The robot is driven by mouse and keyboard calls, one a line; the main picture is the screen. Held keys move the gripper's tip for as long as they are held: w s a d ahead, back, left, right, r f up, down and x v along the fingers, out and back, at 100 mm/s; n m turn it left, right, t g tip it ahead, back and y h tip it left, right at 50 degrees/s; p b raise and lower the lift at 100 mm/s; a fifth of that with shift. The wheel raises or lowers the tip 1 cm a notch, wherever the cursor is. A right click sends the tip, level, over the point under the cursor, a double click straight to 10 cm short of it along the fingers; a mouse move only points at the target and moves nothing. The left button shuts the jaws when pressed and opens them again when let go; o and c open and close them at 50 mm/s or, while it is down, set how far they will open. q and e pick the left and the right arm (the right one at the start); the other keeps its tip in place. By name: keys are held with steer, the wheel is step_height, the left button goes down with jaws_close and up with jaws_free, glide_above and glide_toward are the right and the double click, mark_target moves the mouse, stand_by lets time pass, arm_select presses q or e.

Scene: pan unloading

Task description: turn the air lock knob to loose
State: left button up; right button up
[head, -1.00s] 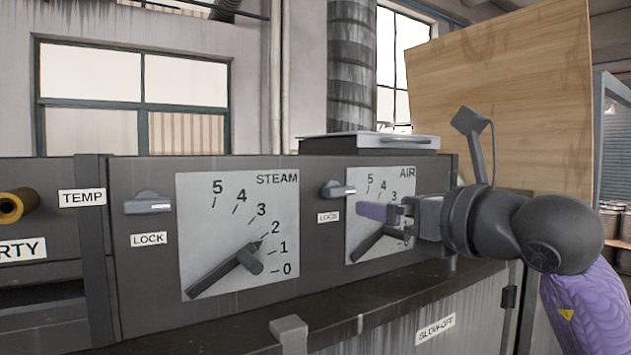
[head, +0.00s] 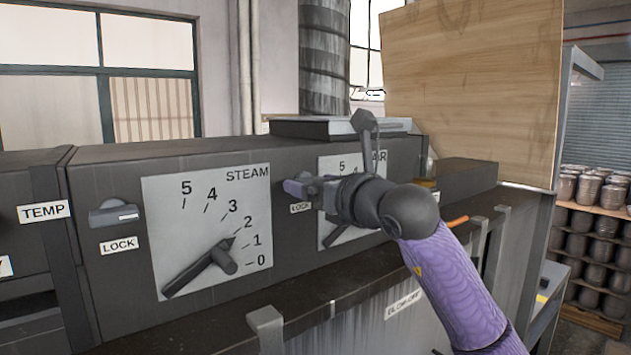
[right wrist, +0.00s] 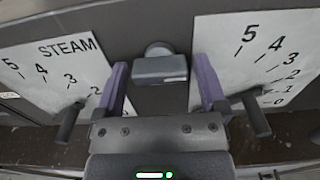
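The air lock knob (right wrist: 160,70) is a grey block on a round stem. In the right wrist view it sits between the two purple fingers of my right gripper (right wrist: 160,88), with a gap on each side. The right gripper is open around it. In the head view my right gripper (head: 302,189) is at the knob above the LOCK label (head: 300,207), and it largely hides the knob. The air dial (head: 332,175) is partly covered by my arm. My left gripper is not in view.
The steam dial (head: 205,225) and its own lock knob (head: 114,212) are to the left on the same dark panel. A ledge runs below, with a grey block (head: 265,322) standing up from it. A wooden board (head: 475,90) stands behind at the right.

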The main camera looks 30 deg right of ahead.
steer(key=c, duration=1)
steer(key=shift+n, duration=0.3)
steer(key=n+b, duration=0.1)
steer(key=n, duration=0.2)
steer(key=shift+f+b, duration=0.1)
steer(key=shift+b, duration=0.25)
steer(key=n+b, duration=0.1)
steer(key=n, duration=0.8)
steer(key=shift+b, duration=0.3)
steer(key=n, duration=0.5)
steer(key=shift+n, duration=0.4)
steer(key=o, duration=1.2)
